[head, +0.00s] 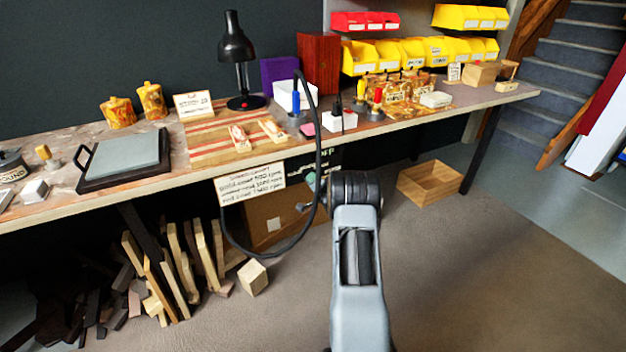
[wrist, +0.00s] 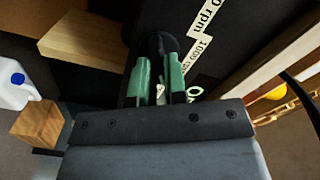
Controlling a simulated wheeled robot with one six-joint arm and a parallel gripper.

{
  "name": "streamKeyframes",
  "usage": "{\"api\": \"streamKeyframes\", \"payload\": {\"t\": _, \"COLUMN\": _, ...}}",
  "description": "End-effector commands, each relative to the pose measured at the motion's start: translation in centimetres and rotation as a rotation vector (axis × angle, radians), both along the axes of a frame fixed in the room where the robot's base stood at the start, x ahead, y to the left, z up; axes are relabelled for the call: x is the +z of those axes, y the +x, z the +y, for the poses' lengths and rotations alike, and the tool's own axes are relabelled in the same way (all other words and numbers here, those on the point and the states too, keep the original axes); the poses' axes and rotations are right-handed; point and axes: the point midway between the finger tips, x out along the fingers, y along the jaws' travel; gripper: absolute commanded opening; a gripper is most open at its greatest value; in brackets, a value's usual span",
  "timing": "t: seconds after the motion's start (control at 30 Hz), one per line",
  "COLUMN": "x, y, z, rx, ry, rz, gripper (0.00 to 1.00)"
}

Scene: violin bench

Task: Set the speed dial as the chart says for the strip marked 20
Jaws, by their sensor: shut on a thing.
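In the wrist view my gripper (wrist: 159,78) has its two green fingers closed on the sides of a round black dial (wrist: 158,44). White labels beside the dial show an rpm marking (wrist: 203,40); the dial's pointer cannot be made out. In the head view my gripper (head: 313,181) is at the dark panel (head: 328,159) under the bench's front edge, and my arm hides the dial. The chart (head: 250,184) is a white card with lines of text hanging left of it, too small to read surely. A small card (head: 193,104) on the bench seems to end in 20.
Wood boards (head: 185,265) lean below the bench. An open wooden crate (head: 430,182) stands on the floor at the right.

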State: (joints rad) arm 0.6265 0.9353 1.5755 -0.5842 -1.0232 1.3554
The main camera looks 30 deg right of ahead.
Motion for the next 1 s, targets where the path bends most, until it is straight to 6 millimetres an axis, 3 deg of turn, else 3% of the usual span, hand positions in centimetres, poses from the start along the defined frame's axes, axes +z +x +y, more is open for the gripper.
{"api": "streamKeyframes", "payload": {"t": 0.63, "x": 0.0, "y": 0.05, "z": 0.05, "rx": 0.001, "ry": 0.04, "rz": -0.006, "gripper": 0.0}}
{"api": "streamKeyframes", "payload": {"t": 0.67, "x": 0.0, "y": 0.05, "z": 0.05, "rx": 0.001, "ry": 0.04, "rz": -0.006, "gripper": 0.16}}
{"api": "streamKeyframes", "payload": {"t": 0.7, "x": 0.0, "y": 0.05, "z": 0.05, "rx": 0.001, "ry": 0.04, "rz": -0.006, "gripper": 0.19}}
{"api": "streamKeyframes", "payload": {"t": 0.9, "x": 0.0, "y": 0.01, "z": -0.01, "rx": 0.001, "ry": 0.039, "rz": -0.006, "gripper": 0.38}}
{"api": "streamKeyframes", "payload": {"t": 1.0, "x": 0.0, "y": -0.01, "z": -0.03, "rx": -0.001, "ry": 0.039, "rz": -0.006, "gripper": 0.38}}
